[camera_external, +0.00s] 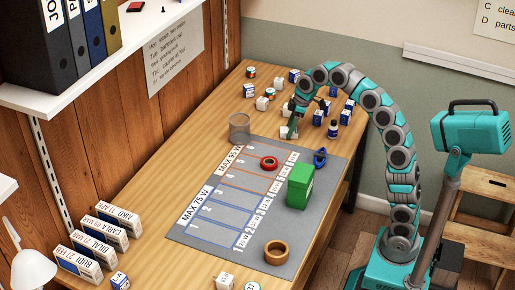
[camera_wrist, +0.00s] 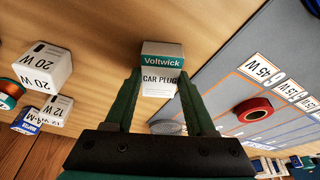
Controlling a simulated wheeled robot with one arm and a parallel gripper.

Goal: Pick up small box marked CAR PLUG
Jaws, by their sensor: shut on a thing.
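The small box marked CAR PLUG (camera_wrist: 162,62) is white with a teal Voltwick band. In the wrist view it sits between the two green fingers of my gripper (camera_wrist: 160,84), which is shut on it. In the external view my gripper (camera_external: 291,128) is low over the far part of the table, just beyond the grey mat. A small white box (camera_external: 285,132) shows at its fingertips there, its print too small to read. I cannot tell whether the box touches the table.
Several small white and blue boxes (camera_external: 348,104) stand around my gripper. A clear cup (camera_external: 239,127) is to its left. The grey mat (camera_external: 215,238) holds a red tape roll (camera_external: 269,163), a green box (camera_external: 300,187) and a brown ring (camera_external: 277,252). A 20 W box (camera_wrist: 42,67) is nearby.

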